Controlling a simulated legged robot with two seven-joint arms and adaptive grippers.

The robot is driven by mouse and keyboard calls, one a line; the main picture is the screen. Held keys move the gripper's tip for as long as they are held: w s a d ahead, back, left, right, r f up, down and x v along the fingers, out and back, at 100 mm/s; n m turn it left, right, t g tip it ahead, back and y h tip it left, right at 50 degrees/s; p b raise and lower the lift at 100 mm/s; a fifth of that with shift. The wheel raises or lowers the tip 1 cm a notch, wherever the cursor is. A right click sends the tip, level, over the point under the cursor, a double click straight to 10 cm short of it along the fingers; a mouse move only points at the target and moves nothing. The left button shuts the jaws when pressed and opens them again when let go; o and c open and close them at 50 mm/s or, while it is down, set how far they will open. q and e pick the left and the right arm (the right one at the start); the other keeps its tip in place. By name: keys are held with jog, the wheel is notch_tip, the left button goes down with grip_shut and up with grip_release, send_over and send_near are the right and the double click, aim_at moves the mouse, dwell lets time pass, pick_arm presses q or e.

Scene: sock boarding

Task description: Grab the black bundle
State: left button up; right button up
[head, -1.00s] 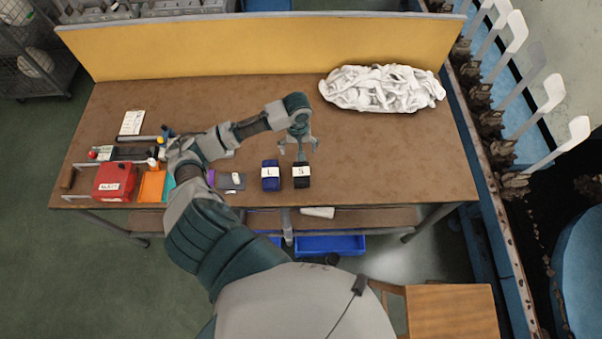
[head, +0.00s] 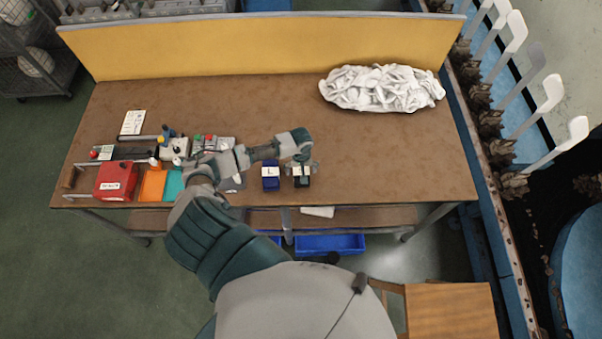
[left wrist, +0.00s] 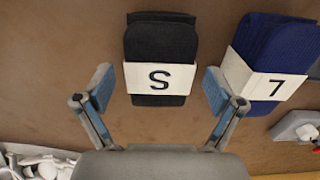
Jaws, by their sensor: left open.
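The black bundle (left wrist: 160,50), with a white band marked S, lies on the brown table. In the left wrist view it sits between and just beyond the spread fingers of my left gripper (left wrist: 158,95). The gripper is open, with no finger visibly touching the bundle. In the head view my left gripper (head: 302,166) is over the far end of the black bundle (head: 302,182) and partly hides it. My right gripper is not in view.
A blue bundle (head: 271,178) with a white band lies close to the left of the black one. A white heap (head: 382,88) lies at the back right. A red box (head: 115,182) and orange tray (head: 152,186) stand at the left.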

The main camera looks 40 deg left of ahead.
pick_arm(q)
jog(key=shift+f, duration=0.55)
jog(key=shift+c, duration=0.3)
jog(key=c, duration=1.3)
jog(key=shift+o, duration=0.2)
jog(key=shift+r, duration=0.1)
